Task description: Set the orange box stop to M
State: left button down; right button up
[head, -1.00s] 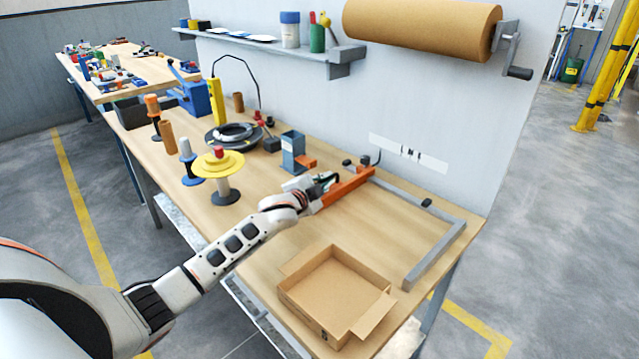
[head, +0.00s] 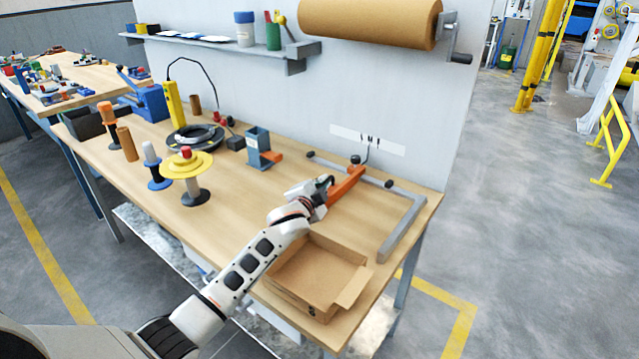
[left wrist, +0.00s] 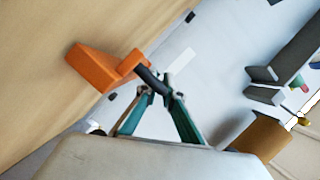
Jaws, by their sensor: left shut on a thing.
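The orange box stop (head: 344,186) is an orange bar on the grey rail (head: 402,230) at the back of the bench. Its wall end sits about midway between the rail's left end and its corner. My left gripper (head: 326,184) is at the stop's near end. In the left wrist view, the teal fingers (left wrist: 158,98) are shut on a dark handle (left wrist: 150,76) beside the orange stop (left wrist: 100,68). A white strip (head: 368,139) with small dark marks is on the wall behind; I cannot read an M. My right gripper is not in view.
An open cardboard box (head: 317,280) stands at the bench's front right, partly behind my left arm. A blue-grey holder (head: 258,148), a yellow spool (head: 187,165) and a black coil (head: 195,139) stand to the left.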

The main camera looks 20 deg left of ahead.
pick_arm(q)
jog(key=c, duration=2.5)
grip_release()
jog(key=shift+a, duration=0.1)
jog(key=v, duration=1.2)
